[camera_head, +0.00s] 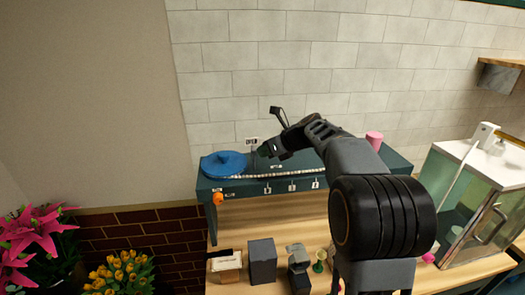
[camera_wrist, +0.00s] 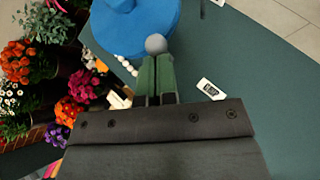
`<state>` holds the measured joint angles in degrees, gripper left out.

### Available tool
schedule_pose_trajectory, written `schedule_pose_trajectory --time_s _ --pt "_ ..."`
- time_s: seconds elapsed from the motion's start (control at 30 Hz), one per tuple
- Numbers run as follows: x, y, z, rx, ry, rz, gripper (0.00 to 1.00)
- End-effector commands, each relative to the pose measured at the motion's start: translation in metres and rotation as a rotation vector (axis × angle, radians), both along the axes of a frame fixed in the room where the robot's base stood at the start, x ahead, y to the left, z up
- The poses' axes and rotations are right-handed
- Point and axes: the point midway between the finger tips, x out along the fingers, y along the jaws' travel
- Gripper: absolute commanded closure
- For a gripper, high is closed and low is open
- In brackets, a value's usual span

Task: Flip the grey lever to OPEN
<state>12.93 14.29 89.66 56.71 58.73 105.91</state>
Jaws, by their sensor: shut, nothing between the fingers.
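The grey lever shows as a round grey knob (camera_wrist: 155,44) in the wrist view, right at the tips of my gripper (camera_wrist: 157,58). I cannot tell whether they touch. The lever's shaft is hidden, and its position cannot be read. My gripper's green fingers are closed together with nothing between them. In the head view my gripper (camera_head: 260,153) is low over the green shelf (camera_head: 330,183), just right of the blue disc (camera_head: 223,164); the lever cannot be made out there. A small white label (camera_wrist: 210,90) lies right of the fingers in the wrist view, its text too small to read.
A white bead strand (camera_wrist: 124,65) lies near the blue disc. An orange knob (camera_head: 218,199) is on the shelf's front. A pink cup (camera_head: 374,140) stands at the shelf's right. Below, a wooden bench (camera_head: 240,288) holds boxes; a glass tank (camera_head: 470,200) stands right. Flowers (camera_head: 118,272) are lower left.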

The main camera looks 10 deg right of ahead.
Motion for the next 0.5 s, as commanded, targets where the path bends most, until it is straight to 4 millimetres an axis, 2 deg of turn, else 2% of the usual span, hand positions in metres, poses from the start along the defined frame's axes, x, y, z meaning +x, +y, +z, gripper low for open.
schedule_pose_trajectory --time_s 0.5 --pt "0.0 0.003 0.013 0.001 -0.002 0.005 1.0"
